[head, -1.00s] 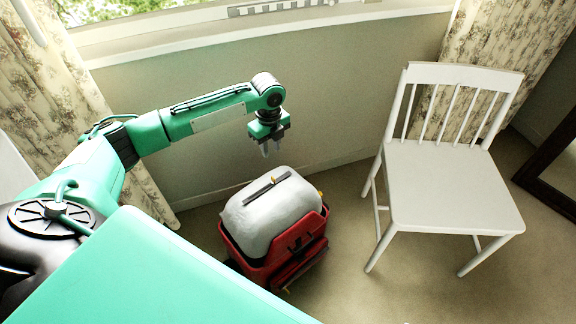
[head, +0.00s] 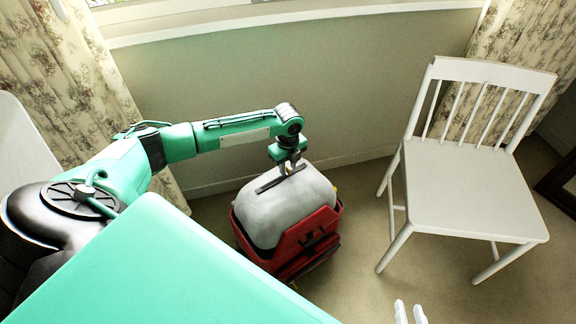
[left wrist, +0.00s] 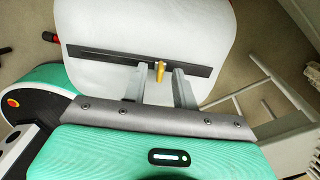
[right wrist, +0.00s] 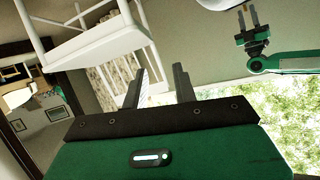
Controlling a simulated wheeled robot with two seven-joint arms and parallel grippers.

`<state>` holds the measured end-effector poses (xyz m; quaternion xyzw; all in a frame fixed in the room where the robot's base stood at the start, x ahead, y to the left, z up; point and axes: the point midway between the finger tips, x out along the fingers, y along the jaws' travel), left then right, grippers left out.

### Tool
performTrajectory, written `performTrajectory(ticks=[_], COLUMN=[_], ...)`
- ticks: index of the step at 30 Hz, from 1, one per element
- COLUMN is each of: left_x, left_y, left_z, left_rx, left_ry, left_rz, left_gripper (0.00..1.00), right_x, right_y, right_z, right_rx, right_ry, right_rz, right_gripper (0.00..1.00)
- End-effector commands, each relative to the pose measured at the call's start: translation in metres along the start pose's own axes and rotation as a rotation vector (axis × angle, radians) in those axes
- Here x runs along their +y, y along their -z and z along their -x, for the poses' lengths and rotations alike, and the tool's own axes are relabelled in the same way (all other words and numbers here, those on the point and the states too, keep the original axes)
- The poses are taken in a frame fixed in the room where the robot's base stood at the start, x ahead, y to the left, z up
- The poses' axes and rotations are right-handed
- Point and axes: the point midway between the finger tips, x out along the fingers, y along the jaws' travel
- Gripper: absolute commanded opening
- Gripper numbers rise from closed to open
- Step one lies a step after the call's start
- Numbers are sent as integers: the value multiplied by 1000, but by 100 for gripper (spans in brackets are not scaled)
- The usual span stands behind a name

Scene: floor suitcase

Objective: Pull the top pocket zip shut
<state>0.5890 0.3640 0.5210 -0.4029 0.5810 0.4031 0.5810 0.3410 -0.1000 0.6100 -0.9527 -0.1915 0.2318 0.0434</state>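The suitcase is red with a bulging pale grey-white top (head: 262,217), standing on the floor. A dark zip strip (head: 270,184) runs across that top; it also shows in the left wrist view (left wrist: 100,55). A small yellow pull tab (left wrist: 160,71) stands on the strip, right of its middle in that view. My left gripper (head: 290,168) is just above the strip. In the left wrist view its fingers (left wrist: 159,72) are open, one on each side of the tab, with gaps between. My right gripper (right wrist: 158,70) is open and empty, away from the suitcase; its pale fingertips show in the head view (head: 409,312).
A white chair (head: 470,190) stands right of the suitcase, with bare carpet (head: 365,230) between them. The wall (head: 350,90) and window sill are behind. Patterned curtains (head: 75,70) hang at both sides. A dark-framed mirror (head: 560,185) is at the far right.

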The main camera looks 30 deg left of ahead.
Motion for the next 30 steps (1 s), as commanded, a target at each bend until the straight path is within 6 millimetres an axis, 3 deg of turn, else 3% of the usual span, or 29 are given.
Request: performTrajectory(ticks=[5, 10, 20, 30], left_x=[0, 0, 2, 19], left_y=[0, 0, 0, 0], left_z=[0, 0, 1, 2], left_rx=[0, 0, 0, 0], left_ry=[0, 0, 0, -2], left_rz=[0, 0, 0, 1], left_gripper=[28, 0, 0, 0], right_x=[0, 0, 0, 27], right_y=[0, 0, 0, -3], right_z=[0, 0, 1, 18], right_rx=[0, -1, -17, -229], right_ry=[0, 0, -2, -73], right_rz=[0, 0, 1, 16], right_gripper=[28, 28, 28, 28])
